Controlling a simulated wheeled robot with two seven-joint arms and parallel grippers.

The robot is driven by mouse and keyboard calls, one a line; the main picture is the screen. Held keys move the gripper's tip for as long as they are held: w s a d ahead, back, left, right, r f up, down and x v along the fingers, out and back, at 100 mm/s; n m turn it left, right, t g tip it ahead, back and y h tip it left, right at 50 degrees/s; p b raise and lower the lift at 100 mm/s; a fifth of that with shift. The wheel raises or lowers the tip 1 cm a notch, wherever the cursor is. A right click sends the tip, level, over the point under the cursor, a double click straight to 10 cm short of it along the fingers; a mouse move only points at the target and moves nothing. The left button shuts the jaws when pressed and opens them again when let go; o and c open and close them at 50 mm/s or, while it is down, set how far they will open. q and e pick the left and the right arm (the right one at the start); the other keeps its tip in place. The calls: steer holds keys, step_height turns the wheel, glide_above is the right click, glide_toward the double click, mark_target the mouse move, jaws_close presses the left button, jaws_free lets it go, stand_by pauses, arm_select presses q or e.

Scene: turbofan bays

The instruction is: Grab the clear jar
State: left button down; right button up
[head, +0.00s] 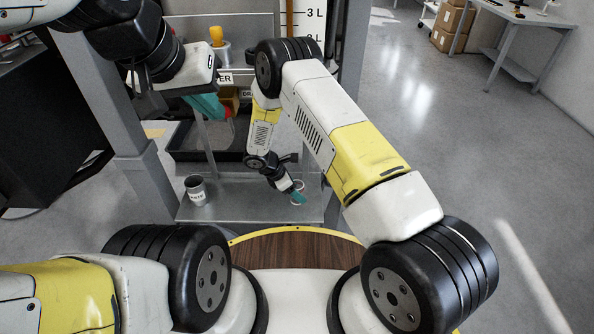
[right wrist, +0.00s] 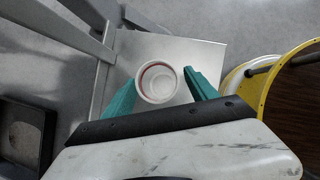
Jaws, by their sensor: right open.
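The clear jar (right wrist: 158,82) appears in the right wrist view as a round, pale vessel with a reddish ring inside its rim. It stands on a grey metal shelf (right wrist: 208,55). My right gripper (right wrist: 160,93) is open, with one teal finger on each side of the jar. I see a gap at the right finger; contact at the left one is unclear. In the head view the jar (head: 298,186) is partly hidden by my right gripper (head: 297,196). My left gripper (head: 206,106) is higher up at the left; its teal fingers overlap, so their opening is unclear.
A grey labelled cup (head: 195,188) stands on the shelf's left part. A dark tray (head: 185,150) lies behind, and a grey post (head: 140,165) rises at left. The shelf between cup and jar is clear. A yellow-edged wooden round top (head: 295,248) is nearest me.

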steer(key=shift+w+d+f, duration=0.1)
steer(key=shift+d+f, duration=0.1)
steer(key=shift+f, duration=0.25)
steer(key=c, duration=1.4)
steer(key=shift+c, duration=0.2)
steer(key=shift+r, duration=0.2)
